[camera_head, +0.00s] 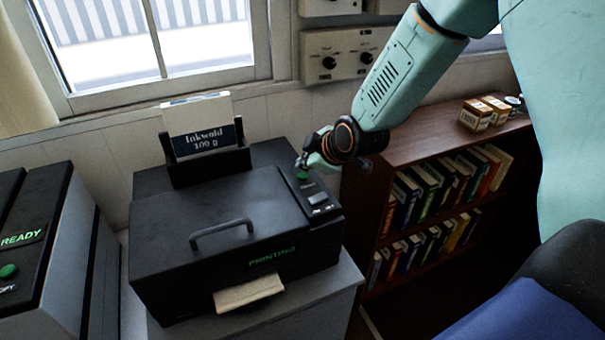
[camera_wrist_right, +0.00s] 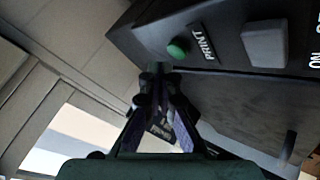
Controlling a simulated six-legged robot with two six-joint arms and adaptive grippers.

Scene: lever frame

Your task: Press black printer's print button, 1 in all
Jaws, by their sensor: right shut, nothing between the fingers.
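The black printer (camera_head: 215,215) stands on a grey cabinet, with a green "PRINTING" display on its front and a sheet of paper (camera_head: 248,293) sticking out of the front slot. Its green print button (camera_head: 302,174) sits on the control panel at the right; in the right wrist view the button (camera_wrist_right: 178,47) is beside the word PRINT. My right gripper (camera_head: 304,160) is shut and empty, its tips close to the button. In the right wrist view the tips (camera_wrist_right: 158,70) are just short of the button in the picture; contact cannot be told. My left gripper is not in view.
A grey button (camera_head: 317,198) and an on/off marking share the panel. A paper stack labelled Inkwold (camera_head: 198,125) stands in the rear feeder. A copier (camera_head: 40,235) reading READY is at left. A bookshelf (camera_head: 440,190) with small boxes (camera_head: 476,115) is at right.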

